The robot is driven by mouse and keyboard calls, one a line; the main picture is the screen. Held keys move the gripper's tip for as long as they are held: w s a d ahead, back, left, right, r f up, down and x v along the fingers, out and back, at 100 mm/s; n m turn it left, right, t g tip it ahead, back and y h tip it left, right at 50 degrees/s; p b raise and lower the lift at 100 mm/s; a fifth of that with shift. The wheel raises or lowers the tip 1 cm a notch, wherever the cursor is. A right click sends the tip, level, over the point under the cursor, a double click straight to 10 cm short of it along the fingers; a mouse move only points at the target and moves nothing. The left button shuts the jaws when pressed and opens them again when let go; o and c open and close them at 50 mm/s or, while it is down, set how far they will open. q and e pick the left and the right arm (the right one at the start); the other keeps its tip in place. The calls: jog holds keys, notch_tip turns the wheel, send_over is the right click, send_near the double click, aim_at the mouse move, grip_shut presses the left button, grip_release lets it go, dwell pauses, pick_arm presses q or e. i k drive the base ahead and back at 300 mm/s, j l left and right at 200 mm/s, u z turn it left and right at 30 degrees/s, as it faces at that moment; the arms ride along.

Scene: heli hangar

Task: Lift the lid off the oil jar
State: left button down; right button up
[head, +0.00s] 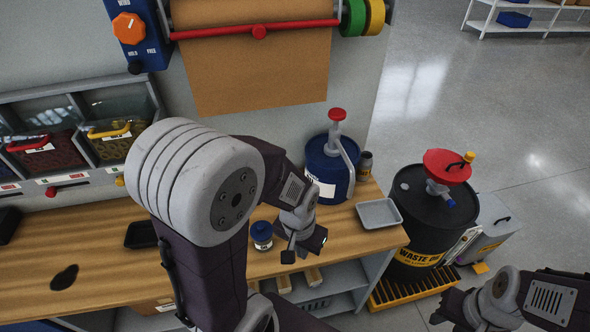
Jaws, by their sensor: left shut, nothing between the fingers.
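A small jar (262,244) with a pale label stands upright on the wooden workbench. A dark blue lid (261,230) sits on top of it. I take this to be the oil jar. My left gripper (290,252) is just to the right of the jar, low over the bench's front edge, with its fingers shut and empty. It looks apart from the lid.
A blue pump drum (318,178) and a grey tray (379,213) stand right of the jar. A dark tray (141,235) and a dark stain (64,278) are to the left. A black waste oil drum (425,225) stands on the floor at right.

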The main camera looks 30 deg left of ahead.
aim_at(261, 230)
jog(key=j+u, duration=0.1)
jog(key=u, duration=0.85)
jog(key=i+j+u, duration=0.1)
jog(key=u, duration=0.4)
